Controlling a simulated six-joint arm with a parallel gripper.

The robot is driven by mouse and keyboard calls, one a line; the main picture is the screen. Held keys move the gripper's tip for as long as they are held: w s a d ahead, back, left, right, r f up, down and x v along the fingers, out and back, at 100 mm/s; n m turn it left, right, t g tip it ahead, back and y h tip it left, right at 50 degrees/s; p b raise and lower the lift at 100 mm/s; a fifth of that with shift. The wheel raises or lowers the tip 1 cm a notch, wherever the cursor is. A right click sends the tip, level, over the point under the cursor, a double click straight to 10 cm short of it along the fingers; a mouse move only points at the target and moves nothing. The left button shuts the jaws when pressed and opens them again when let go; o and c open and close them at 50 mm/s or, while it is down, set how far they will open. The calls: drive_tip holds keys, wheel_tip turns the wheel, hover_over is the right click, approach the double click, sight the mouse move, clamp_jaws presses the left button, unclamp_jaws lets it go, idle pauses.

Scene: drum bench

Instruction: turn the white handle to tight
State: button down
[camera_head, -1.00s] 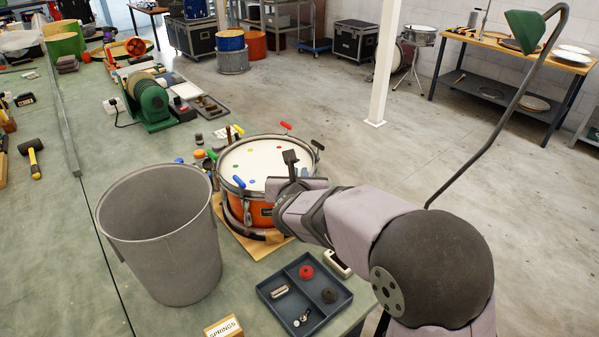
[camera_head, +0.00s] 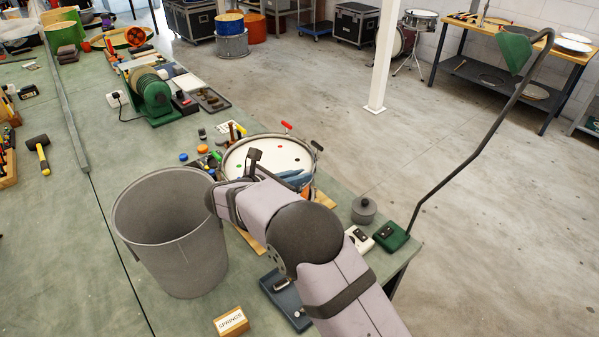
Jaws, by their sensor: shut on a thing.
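The snare drum (camera_head: 309,193) has an orange shell and a white head with small coloured dots. It stands on a wooden board at the front right of the bench. A red handle (camera_head: 286,125) and a black handle (camera_head: 317,146) show at its far and right rim. My gripper (camera_head: 217,201) is at the drum's near left rim, close to the grey bin. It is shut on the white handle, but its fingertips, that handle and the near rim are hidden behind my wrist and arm.
A tall grey bin (camera_head: 170,225) stands close left of my gripper. A dark tray (camera_head: 280,303), partly covered by my arm, and a SPRINGS sign (camera_head: 230,321) are in front.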

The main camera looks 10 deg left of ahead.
drive_tip(key=shift+m+g+h, duration=0.3)
drive_tip(key=shift+m+h, duration=0.1)
drive_tip(key=shift+h, duration=0.1)
drive_tip(key=shift+r, duration=0.1)
drive_tip(key=c, duration=1.8)
unclamp_jaws()
drive_tip(key=shift+c, duration=0.2)
drive_tip(key=b+v, duration=0.2)
drive_tip(key=v, duration=0.5)
drive_tip(key=shift+s+r, duration=0.1)
